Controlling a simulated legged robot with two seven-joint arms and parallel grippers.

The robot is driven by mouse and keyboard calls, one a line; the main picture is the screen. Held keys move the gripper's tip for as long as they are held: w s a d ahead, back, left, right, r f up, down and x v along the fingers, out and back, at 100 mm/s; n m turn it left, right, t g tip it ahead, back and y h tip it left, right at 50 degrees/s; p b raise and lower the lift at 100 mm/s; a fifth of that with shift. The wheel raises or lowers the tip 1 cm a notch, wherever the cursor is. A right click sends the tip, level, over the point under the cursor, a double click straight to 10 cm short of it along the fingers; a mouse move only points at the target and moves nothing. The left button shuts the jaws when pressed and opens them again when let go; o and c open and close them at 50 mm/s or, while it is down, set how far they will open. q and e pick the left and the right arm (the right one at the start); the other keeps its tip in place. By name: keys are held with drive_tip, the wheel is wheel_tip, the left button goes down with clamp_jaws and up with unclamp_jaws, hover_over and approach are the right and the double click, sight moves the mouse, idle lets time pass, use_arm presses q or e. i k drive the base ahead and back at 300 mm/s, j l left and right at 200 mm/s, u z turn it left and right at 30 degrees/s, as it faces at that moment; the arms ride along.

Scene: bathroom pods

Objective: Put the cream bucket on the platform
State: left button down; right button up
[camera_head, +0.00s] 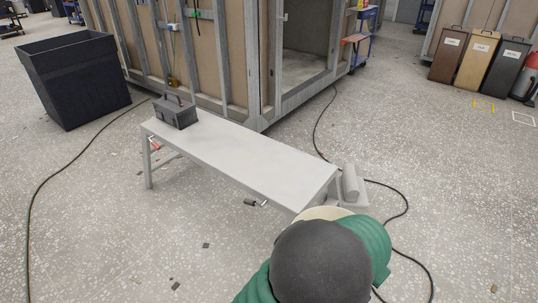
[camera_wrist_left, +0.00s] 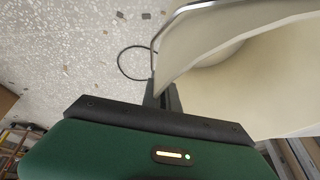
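The platform (camera_head: 235,152) is a long pale grey bench in the middle of the head view. The cream bucket (camera_head: 325,212) shows only as a sliver of rim near the bench's right end, mostly hidden behind my green and dark grey arm. In the left wrist view the bucket (camera_wrist_left: 245,85) fills the right side, its pale rim and curved wall close up. My left gripper (camera_wrist_left: 166,94) has its dark fingers at the bucket's wall and appears shut on it. The finger contact is partly hidden. My right gripper is not in view.
A dark grey toolbox (camera_head: 175,111) stands on the bench's far left end. A grey roll-shaped object (camera_head: 350,184) is beside its right end. Black cables (camera_head: 400,205) cross the floor. A black bin (camera_head: 75,78) and framed pod (camera_head: 215,50) stand behind. The bench's middle is clear.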

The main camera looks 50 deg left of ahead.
sight(266, 160)
drive_tip(key=k+u, duration=0.25)
drive_tip(key=k+j+u, duration=0.1)
drive_tip(key=k+u, duration=0.15)
drive_tip(key=i+u, duration=0.1)
drive_tip(key=u, duration=0.3)
drive_tip(key=i+l+u, duration=0.1)
drive_tip(key=u, duration=0.35)
drive_tip(key=l+u, duration=0.15)
drive_tip(key=u, duration=0.25)
drive_tip(key=i+l, duration=0.15)
drive_tip(key=l, duration=0.2)
drive_tip(key=i+l, duration=0.15)
drive_tip(key=l, duration=0.2)
drive_tip(key=i+l, duration=0.35)
drive_tip(key=l, duration=0.3)
